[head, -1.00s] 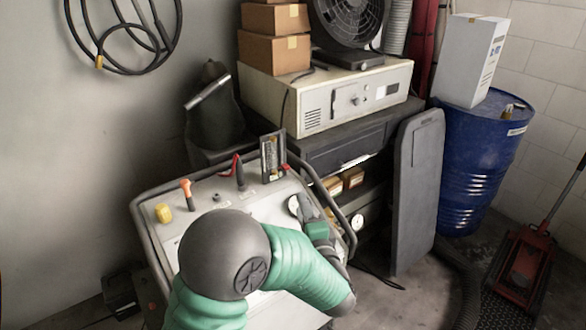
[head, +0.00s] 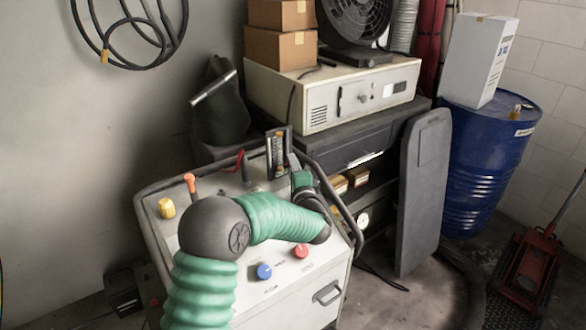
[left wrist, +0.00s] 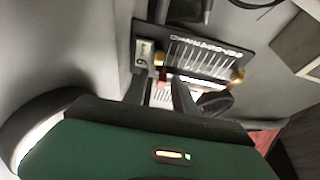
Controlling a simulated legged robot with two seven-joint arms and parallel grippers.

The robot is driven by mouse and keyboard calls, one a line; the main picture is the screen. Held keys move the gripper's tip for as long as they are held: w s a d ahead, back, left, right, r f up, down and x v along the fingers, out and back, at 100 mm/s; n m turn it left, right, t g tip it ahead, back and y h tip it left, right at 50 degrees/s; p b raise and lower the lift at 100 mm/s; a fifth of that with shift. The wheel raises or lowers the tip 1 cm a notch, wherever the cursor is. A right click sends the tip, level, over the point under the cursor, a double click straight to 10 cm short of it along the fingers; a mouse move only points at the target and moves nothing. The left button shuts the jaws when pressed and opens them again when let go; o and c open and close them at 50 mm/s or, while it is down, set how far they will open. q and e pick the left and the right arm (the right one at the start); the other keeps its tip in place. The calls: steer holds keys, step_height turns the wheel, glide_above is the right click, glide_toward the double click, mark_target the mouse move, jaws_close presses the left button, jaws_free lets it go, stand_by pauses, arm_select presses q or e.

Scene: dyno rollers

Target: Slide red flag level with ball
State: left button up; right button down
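The gauge (head: 278,152), a dark upright plate with a clear scale, stands at the back of the white console. In the left wrist view the gauge (left wrist: 205,60) lies nearly sideways, with white scale marks and brass fittings at both ends. The small red flag (left wrist: 163,78) shows at its near edge, by the left brass fitting. I cannot make out the ball. My left gripper (head: 293,170) is just in front of the gauge and hides the flag in the head view. In the left wrist view its fingers (left wrist: 161,90) are apart, either side of the flag. My right gripper is not in view.
The console (head: 315,283) carries a yellow knob (head: 167,208), an orange-tipped lever (head: 190,183), a red-handled lever (head: 241,163), a blue knob (head: 264,271) and a red knob (head: 301,251). A tubular rail edges it. A dark cabinet (head: 360,148) stands behind.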

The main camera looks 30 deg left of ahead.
arm_select(q)
steer(key=shift+c, duration=0.4)
jaws_close()
steer(key=shift+d+f, duration=0.1)
steer(key=shift+f, duration=0.05)
stand_by(0.7)
